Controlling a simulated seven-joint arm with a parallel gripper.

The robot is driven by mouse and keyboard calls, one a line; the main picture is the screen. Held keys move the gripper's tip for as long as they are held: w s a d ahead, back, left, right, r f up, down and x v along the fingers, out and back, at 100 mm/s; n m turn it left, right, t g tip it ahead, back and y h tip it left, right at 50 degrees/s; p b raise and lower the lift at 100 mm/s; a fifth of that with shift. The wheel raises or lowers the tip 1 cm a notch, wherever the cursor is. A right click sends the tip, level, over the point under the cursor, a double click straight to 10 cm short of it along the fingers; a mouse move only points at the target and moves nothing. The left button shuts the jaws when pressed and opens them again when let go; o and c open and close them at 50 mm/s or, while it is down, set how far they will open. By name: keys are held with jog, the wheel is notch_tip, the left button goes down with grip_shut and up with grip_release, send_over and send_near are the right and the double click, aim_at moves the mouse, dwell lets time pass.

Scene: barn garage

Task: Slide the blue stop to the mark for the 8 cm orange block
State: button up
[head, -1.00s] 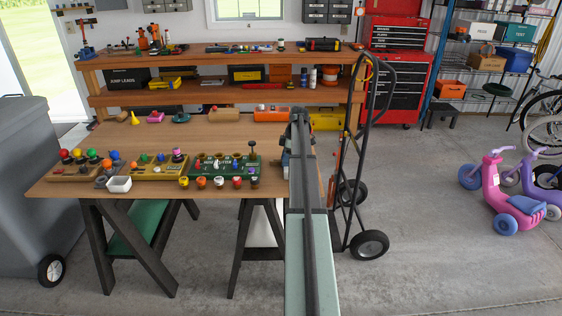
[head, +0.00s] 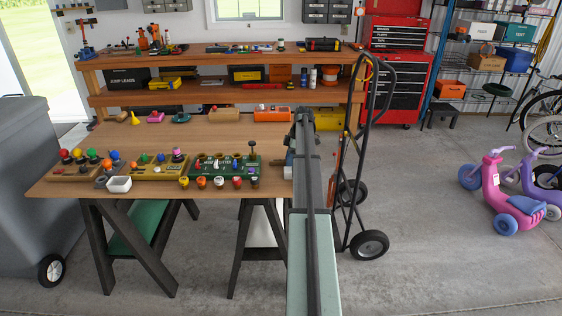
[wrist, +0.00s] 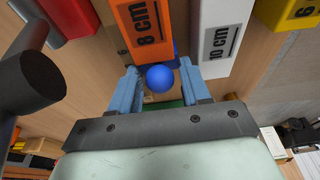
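The orange block (wrist: 148,30), marked "8 cm", lies at the top middle of the wrist view. A blue ball-shaped knob (wrist: 160,78), which looks like the blue stop's handle, shows just below its end. My gripper (wrist: 161,84) has its two blue fingers on either side of the knob, with a narrow gap visible on each side. It looks open around the knob, not clamped. The stop's base and the mark are hidden or cannot be made out. In the head view my arm covers the gripper and the knob.
A white block (wrist: 222,40) marked "10 cm" and a yellow block (wrist: 285,14) lie to the right of the orange one. A red block (wrist: 68,16) and a dark rounded post (wrist: 30,82) are at left. Several control boxes stand on the workbench (head: 230,134).

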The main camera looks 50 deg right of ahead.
jog(key=shift+r, duration=0.2)
jog(key=shift+r, duration=3.35)
